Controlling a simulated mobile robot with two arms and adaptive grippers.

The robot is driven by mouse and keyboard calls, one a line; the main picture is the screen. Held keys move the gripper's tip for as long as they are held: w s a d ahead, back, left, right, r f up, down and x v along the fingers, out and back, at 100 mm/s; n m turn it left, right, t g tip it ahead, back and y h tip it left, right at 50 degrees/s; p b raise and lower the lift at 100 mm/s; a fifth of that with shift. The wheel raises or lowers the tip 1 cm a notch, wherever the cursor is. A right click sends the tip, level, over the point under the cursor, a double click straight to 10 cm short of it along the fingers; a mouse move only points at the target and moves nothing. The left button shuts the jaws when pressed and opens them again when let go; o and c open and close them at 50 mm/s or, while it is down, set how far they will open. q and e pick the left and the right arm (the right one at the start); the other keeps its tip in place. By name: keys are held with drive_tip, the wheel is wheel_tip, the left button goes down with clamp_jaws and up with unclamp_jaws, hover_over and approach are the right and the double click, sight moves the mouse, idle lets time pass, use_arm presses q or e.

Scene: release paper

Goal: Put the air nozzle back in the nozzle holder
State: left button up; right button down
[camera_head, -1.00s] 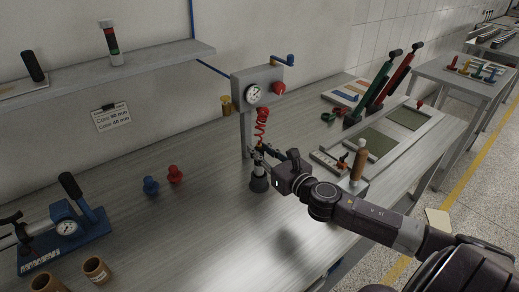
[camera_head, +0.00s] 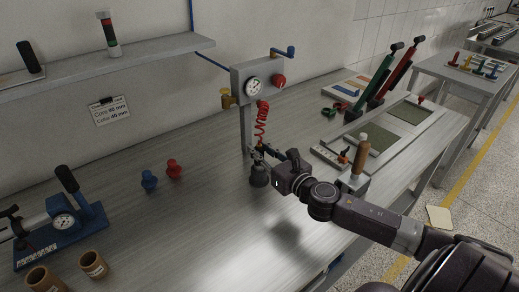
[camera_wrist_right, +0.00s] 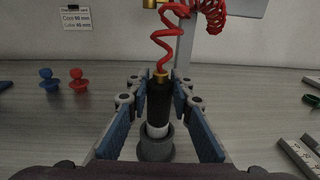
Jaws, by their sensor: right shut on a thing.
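The air nozzle (camera_wrist_right: 159,98) is a black body with a brass top and a pale lower end, hanging on a red coiled hose (camera_wrist_right: 163,40). My right gripper (camera_wrist_right: 158,88) is shut on it, with a blue-padded finger on each side. The nozzle is about upright. Its lower end is at the mouth of the grey nozzle holder (camera_wrist_right: 156,149); how deep it sits is hard to tell. In the head view the dark round holder (camera_head: 259,178) stands on the bench below my right gripper (camera_head: 264,153). My left gripper is not in view.
A grey post with a gauge (camera_head: 253,87) stands just behind the holder. Blue (camera_head: 149,180) and red (camera_head: 173,169) knobs stand to the left. A brown-handled tool (camera_head: 360,155) and trays are to the right. Bench in front of the holder is clear.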

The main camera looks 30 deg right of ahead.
drive_tip(key=shift+f+b, duration=0.55)
drive_tip(key=shift+f, duration=0.25)
drive_tip(key=c, duration=1.6)
unclamp_jaws()
drive_tip(key=s, duration=1.2)
drive_tip(key=shift+d+r, duration=0.1)
drive_tip(key=shift+r, duration=0.3)
